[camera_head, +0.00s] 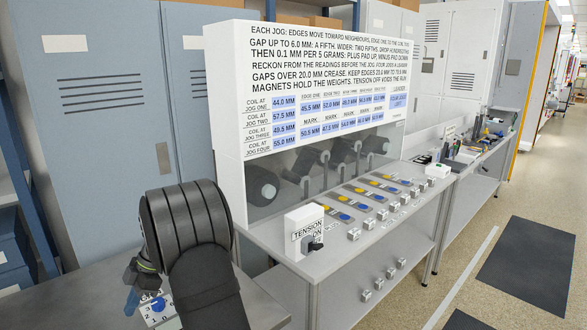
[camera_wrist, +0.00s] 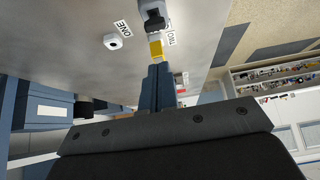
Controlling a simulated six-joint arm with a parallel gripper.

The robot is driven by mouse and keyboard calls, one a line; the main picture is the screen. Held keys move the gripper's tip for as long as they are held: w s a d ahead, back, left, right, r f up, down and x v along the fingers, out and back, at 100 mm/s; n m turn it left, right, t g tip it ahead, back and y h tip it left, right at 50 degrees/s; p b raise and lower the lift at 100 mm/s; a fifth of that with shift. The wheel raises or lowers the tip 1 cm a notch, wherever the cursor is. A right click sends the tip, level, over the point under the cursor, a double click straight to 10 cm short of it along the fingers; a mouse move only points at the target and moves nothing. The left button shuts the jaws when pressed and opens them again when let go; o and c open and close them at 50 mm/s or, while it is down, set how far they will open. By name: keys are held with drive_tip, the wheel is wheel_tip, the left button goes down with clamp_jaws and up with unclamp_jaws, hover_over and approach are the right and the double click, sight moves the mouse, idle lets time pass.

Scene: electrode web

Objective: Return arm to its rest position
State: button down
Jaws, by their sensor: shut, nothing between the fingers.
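My arm (camera_head: 190,235) is a dark, banded shape at the lower left of the head view, bent over the grey bench. My gripper (camera_wrist: 160,66) shows in the wrist view as two dark blue fingers, shut together with nothing between them. In the head view its end is partly hidden by the arm. Just past the fingertips is a small yellow block (camera_wrist: 156,48) below a dark switch-like part (camera_wrist: 153,18). I cannot tell whether the fingers touch the yellow block.
A white dial box (camera_head: 157,310) with a blue knob sits by my arm. The tension box (camera_head: 304,232) and rows of blue and yellow pads stand on the machine bench (camera_head: 262,236) to the right. A white button unit (camera_wrist: 112,42) is near the fingers. Blue cabinets (camera_head: 95,100) stand behind.

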drive_tip(key=x, duration=1.1)
drive_tip(key=shift+s+a+r, duration=0.15)
drive_tip(key=shift+s+a, duration=0.05)
drive_tip(key=shift+s, duration=0.15)
drive_tip(key=shift+a, duration=0.2)
drive_tip(key=shift+s+a+t+h, duration=0.15)
drive_tip(key=shift+s+t+h, duration=0.2)
drive_tip(key=shift+t+h, duration=0.05)
drive_tip(key=shift+s+a+t+h, duration=0.6)
drive_tip(key=shift+a+t+h, duration=0.1)
drive_tip(key=shift+t+h, duration=0.3)
drive_tip(key=shift+s+a+f+t+h, duration=0.35)
drive_tip(key=shift+s+a+t+h, duration=0.05)
drive_tip(key=shift+t+h, duration=0.25)
drive_tip(key=shift+s+a+f+t+h, duration=0.35)
drive_tip(key=shift+s+a+t+h, duration=0.05)
drive_tip(key=shift+t+h, duration=0.25)
drive_tip(key=shift+r, duration=0.8)
